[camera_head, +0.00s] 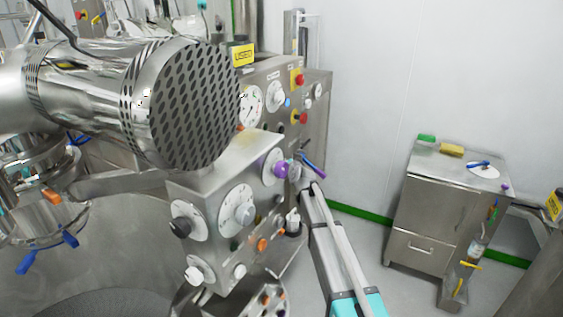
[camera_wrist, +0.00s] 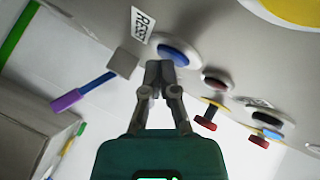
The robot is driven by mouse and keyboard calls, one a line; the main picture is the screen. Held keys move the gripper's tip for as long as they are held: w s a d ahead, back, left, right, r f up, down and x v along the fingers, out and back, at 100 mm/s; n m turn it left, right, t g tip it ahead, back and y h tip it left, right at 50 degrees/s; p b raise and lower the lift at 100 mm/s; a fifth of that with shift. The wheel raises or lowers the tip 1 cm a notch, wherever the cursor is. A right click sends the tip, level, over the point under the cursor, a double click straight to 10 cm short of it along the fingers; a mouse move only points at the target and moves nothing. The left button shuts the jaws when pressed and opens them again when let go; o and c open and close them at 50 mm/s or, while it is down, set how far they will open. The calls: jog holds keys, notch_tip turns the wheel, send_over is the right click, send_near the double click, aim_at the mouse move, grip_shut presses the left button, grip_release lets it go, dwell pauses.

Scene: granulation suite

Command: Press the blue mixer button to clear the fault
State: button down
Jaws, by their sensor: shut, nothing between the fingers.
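The blue button (camera_wrist: 172,54) is a round blue cap in a pale ring on a grey metal panel. A white label reading "RESET" (camera_wrist: 142,24) is beside it, up and left in the wrist view. My gripper (camera_wrist: 157,68) is shut and empty. Its fingertips are at the lower left edge of the blue button and overlap its ring in the picture. I cannot tell whether they touch it. In the head view my arm reaches up to the machine's control panels, and my fingertips are not clear there.
A purple-ended lever (camera_wrist: 68,100) juts out left of the fingers. Red knobs (camera_wrist: 208,115) and another blue-and-red control (camera_wrist: 265,128) are to the right. In the head view a perforated steel cylinder (camera_head: 195,105) overhangs the dials; a steel cabinet (camera_head: 435,215) stands right.

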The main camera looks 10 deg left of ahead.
jog(key=shift+d, duration=0.1)
dwell(0.4)
jog(key=shift+s+d, duration=0.3)
jog(key=shift+d, duration=0.4)
jog(key=shift+d, duration=0.1)
jog(key=shift+s+d, duration=0.3)
jog(key=shift+d, duration=0.45)
jog(key=shift+s+d, duration=0.25)
jog(key=shift+d, duration=0.5)
jog(key=shift+s+d, duration=0.3)
jog(key=shift+d, duration=0.45)
jog(key=s+d+f+n+g+h+p, duration=0.1)
jog(key=s+d+f+n+g+h, duration=0.1)
jog(key=s+d, duration=0.6)
jog(key=s+d+f+n+g+h+p, duration=0.1)
jog(key=s+d+f+g, duration=0.4)
jog(key=s, duration=1.4)
jog(key=s+d+f+n+g+h+p, duration=0.1)
jog(key=s+d+f+n+g+h, duration=0.2)
jog(key=s+d, duration=0.9)
jog(key=s+f+g, duration=0.1)
jog(key=g, duration=0.2)
jog(key=shift+s+g+h, duration=0.2)
jog(key=shift+g+h, duration=0.2)
